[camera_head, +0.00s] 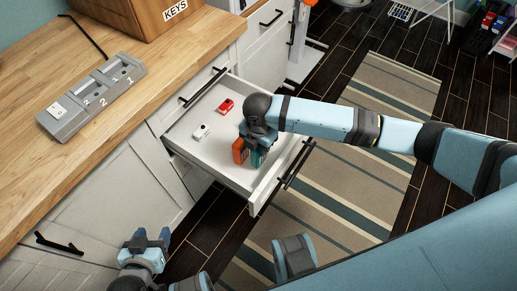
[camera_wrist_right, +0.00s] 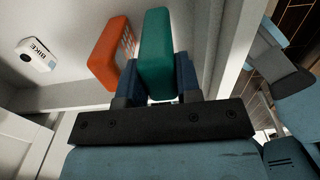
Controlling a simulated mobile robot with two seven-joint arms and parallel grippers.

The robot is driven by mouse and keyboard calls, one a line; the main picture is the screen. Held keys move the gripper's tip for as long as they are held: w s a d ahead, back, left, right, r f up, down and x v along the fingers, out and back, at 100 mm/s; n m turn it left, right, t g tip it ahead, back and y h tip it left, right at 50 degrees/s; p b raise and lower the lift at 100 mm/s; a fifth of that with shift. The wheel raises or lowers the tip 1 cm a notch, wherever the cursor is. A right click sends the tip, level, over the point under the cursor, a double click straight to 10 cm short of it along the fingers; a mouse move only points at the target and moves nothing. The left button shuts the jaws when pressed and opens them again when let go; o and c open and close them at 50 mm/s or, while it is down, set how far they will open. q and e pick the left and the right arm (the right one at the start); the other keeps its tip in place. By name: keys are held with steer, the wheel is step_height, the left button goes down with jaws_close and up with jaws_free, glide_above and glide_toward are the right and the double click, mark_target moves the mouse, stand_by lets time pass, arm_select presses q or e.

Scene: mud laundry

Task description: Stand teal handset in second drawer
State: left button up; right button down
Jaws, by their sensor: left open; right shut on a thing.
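The teal handset (camera_head: 258,157) is upright in my right gripper (camera_head: 253,149), inside the open white drawer (camera_head: 210,158) near its front. In the right wrist view, the teal handset (camera_wrist_right: 157,55) sits between the shut fingers (camera_wrist_right: 158,88). An orange handset (camera_head: 238,151) stands just left of it; it also shows in the right wrist view (camera_wrist_right: 109,52), close beside the teal one. I cannot tell whether the teal handset touches the drawer floor. My left gripper (camera_head: 151,238) is open and empty, low in front of the cabinets.
A red item (camera_head: 226,106) and a white tag (camera_head: 201,131) lie at the drawer's back; the tag reads BIKE in the wrist view. A striped rug (camera_head: 340,150) covers the floor.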

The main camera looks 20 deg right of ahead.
step_height(320, 180, down, 2)
steer(key=shift+f, duration=0.2)
arm_select(q)
steer(key=shift+f, duration=0.15)
steer(key=shift+d, duration=0.1)
arm_select(e)
steer(key=shift+f, duration=0.1)
steer(key=c, duration=0.8)
jaws_free()
step_height(320, 180, up, 12)
steer(key=shift+r+p, duration=0.15)
steer(key=shift+p, duration=0.75)
arm_select(q)
steer(key=shift+s+r, duration=0.15)
steer(key=shift+r, duration=0.15)
steer(key=shift+r, duration=0.1)
